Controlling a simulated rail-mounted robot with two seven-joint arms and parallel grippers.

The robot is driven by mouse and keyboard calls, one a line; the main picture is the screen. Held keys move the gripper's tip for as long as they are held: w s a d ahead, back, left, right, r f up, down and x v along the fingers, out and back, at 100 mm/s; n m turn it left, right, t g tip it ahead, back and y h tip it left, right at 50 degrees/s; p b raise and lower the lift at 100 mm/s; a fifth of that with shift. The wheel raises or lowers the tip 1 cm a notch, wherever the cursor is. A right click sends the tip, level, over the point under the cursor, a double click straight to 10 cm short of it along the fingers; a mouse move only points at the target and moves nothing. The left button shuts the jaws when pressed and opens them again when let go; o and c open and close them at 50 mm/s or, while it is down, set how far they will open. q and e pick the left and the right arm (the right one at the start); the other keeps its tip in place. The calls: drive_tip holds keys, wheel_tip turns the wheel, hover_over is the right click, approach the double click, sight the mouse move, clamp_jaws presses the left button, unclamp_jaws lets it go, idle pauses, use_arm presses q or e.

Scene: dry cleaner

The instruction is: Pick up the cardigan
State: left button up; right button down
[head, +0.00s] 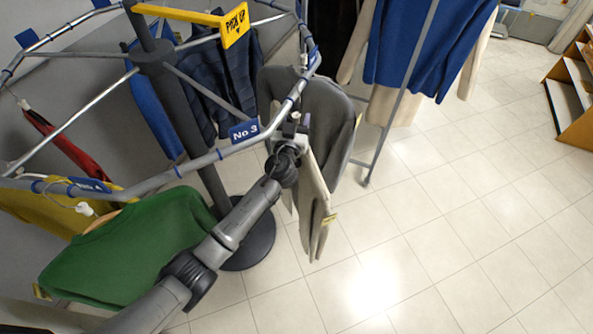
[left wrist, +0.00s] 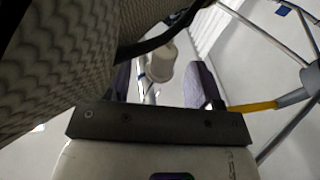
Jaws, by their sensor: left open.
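A cream garment (head: 313,200), which looks like the cardigan, hangs from the round rail just beyond the No 3 tag, with a small yellow tag on it. A dark grey garment (head: 335,125) hangs right behind it. My left gripper (head: 293,122) is at the top of the cream garment, by the rail. In the left wrist view my left gripper (left wrist: 163,82) has its fingers apart, with a pale knob (left wrist: 161,62) between or just beyond them; contact cannot be told. Ribbed knit cloth (left wrist: 60,60) fills the left side, close to the camera. My right gripper is out of view.
The round rail (head: 185,167) carries a blue No 3 tag (head: 244,131) and a yellow PICK UP sign (head: 236,25). A blue garment (head: 420,45) hangs at the back. The tiled floor at right is clear.

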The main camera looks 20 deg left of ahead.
use_arm(q)
clamp_jaws()
drive_tip(key=shift+r, duration=0.1)
idle(0.4)
